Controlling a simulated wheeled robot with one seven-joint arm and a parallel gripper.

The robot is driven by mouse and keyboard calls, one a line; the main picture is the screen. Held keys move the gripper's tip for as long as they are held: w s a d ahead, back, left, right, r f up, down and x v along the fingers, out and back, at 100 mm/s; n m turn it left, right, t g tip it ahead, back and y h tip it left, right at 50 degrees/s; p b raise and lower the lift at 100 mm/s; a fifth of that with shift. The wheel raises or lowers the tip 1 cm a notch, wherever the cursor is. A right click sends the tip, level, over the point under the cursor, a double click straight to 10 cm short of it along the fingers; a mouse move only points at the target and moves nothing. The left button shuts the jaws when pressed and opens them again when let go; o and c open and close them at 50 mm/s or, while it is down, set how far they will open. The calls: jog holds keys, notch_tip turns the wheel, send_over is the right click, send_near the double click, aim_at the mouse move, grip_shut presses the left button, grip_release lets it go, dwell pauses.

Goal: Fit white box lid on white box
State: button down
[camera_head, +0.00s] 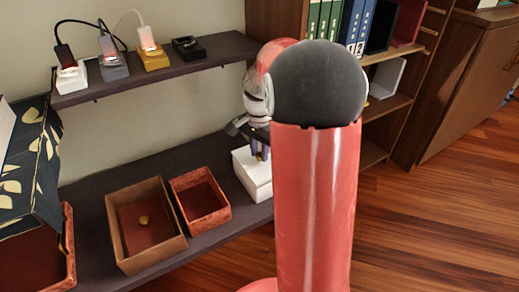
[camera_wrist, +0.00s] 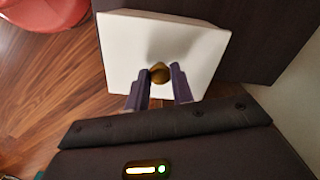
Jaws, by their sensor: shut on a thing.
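The white box (camera_head: 255,184) stands on the lower dark shelf, partly hidden behind my red column. The white box lid (camera_wrist: 195,45) fills the middle of the wrist view, with a round brass knob (camera_wrist: 159,73) at its centre. My gripper (camera_wrist: 161,72) is shut on this knob, one purple finger on each side. In the head view my gripper (camera_head: 259,152) points down just over the box top, and the lid appears to lie on or right at the box. I cannot tell whether it is fully seated.
A small red open box (camera_head: 219,218) and a larger brown open box (camera_head: 176,262) with a knobbed red lid (camera_head: 141,221) inside stand left of the white box. An upper shelf (camera_head: 215,55) with several small devices hangs above. Wooden floor lies right.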

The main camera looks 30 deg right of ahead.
aim_at(259, 154)
jog(key=shift+f, duration=0.45)
jog(key=c, duration=1.1)
grip_release()
notch_tip(259, 154, up, 8)
jog(key=shift+f+p, duration=0.1)
jog(key=shift+p, duration=0.45)
jog(key=s+a+r+n+t+p, duration=0.1)
jog(key=s+a+r+n+t, duration=0.1)
jog(key=s, duration=0.4)
jog(key=s+a+r+n+t+p, duration=0.2)
jog(key=s+a+r+n, duration=0.2)
jog(key=s+a+n, duration=0.3)
jog(key=s+a+r+n+t+p, duration=0.1)
jog(key=s+a+r+n+p, duration=0.1)
jog(key=s, duration=0.5)
jog(key=shift+s+a+r+n+t, duration=0.1)
jog(key=shift+a+r+n+t, duration=0.1)
jog(key=shift+a+r+n, duration=0.35)
jog(key=shift+a+r+n+t, duration=0.2)
jog(key=shift+a+r+n, duration=0.05)
jog(key=shift+a+n, duration=0.5)
